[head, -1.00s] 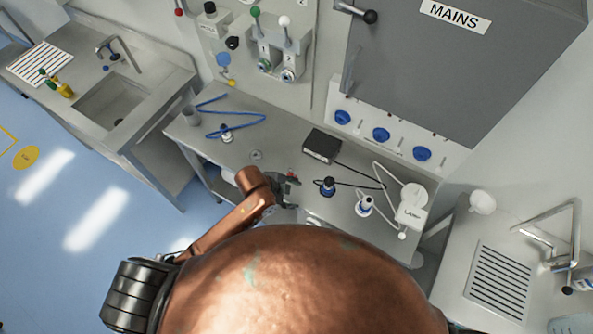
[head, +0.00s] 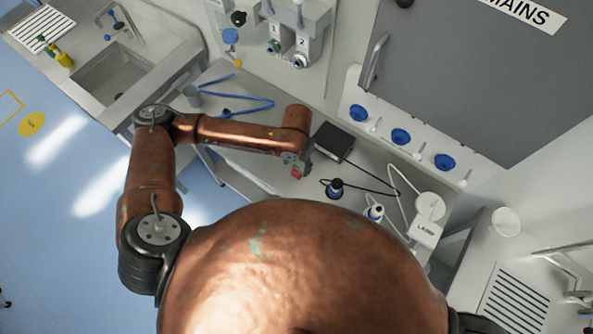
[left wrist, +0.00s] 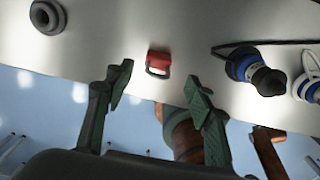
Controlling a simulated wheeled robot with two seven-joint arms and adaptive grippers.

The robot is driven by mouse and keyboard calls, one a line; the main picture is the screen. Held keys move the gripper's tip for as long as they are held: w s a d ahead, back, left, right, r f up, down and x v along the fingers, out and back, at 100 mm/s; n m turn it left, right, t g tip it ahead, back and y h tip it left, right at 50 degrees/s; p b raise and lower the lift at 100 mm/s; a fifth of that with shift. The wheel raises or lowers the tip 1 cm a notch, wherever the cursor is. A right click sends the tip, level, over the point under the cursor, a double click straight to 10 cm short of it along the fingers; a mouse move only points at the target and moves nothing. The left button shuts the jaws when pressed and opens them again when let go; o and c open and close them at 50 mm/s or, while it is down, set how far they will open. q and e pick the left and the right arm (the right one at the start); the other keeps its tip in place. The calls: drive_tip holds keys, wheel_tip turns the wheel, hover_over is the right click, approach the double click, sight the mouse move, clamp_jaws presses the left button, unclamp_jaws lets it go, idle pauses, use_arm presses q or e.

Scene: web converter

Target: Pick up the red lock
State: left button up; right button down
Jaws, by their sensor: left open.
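The red lock (left wrist: 159,62) lies on the grey bench top near its front edge, in the left wrist view, with its metal shackle toward the gripper. In the head view the red lock (head: 296,173) shows as a small red spot just below my left gripper (head: 298,160). In the left wrist view my left gripper (left wrist: 157,92) is open, its two fingers apart. The lock appears between and beyond the fingertips, with nothing held. My right gripper is not in view.
On the bench (head: 265,180), a black box (head: 334,141) stands beyond the gripper. A dark-topped blue and white plug (head: 334,188) and a white one (head: 374,212) stand to the right. A round grey piece (left wrist: 47,16) is left of the lock.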

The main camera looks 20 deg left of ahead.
sight(296, 171)
use_arm(q)
drive_tip(key=shift+d+f, duration=0.15)
drive_tip(key=shift+f, duration=0.75)
drive_tip(key=f, duration=0.3)
drive_tip(key=f+p, duration=0.1)
drive_tip(key=shift+w+a+f, duration=0.1)
drive_tip(key=shift+a+f, duration=0.1)
drive_tip(key=shift+a, duration=0.1)
drive_tip(key=shift+f, duration=0.3)
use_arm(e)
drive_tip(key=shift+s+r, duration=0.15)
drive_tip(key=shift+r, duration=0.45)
use_arm(q)
drive_tip(key=c, duration=1.2)
drive_tip(key=shift+c, duration=0.2)
